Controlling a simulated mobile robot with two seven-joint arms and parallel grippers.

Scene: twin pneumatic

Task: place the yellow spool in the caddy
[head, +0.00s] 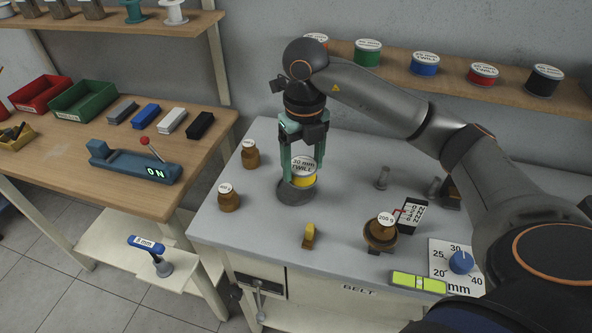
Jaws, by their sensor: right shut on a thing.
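The yellow spool (302,181), with a white top labelled "30 mm TWILL", is between the fingers of my right gripper (302,175), which is shut on it. The spool is upright, directly over a dark grey round holder (297,196) on the grey bench. This holder may be the caddy; no other thing is clearly one. The spool's lower part is close to or inside the holder's rim, and I cannot tell whether it rests on the bottom. My left gripper is not in view.
Brown jars (229,202) stand left of the holder. A small yellow block (309,236), a brown pot with a weight (380,235) and a dial plate (459,261) lie toward the front and right. More spools (425,64) stand on the back shelf. A wooden workbench (70,165) is at left.

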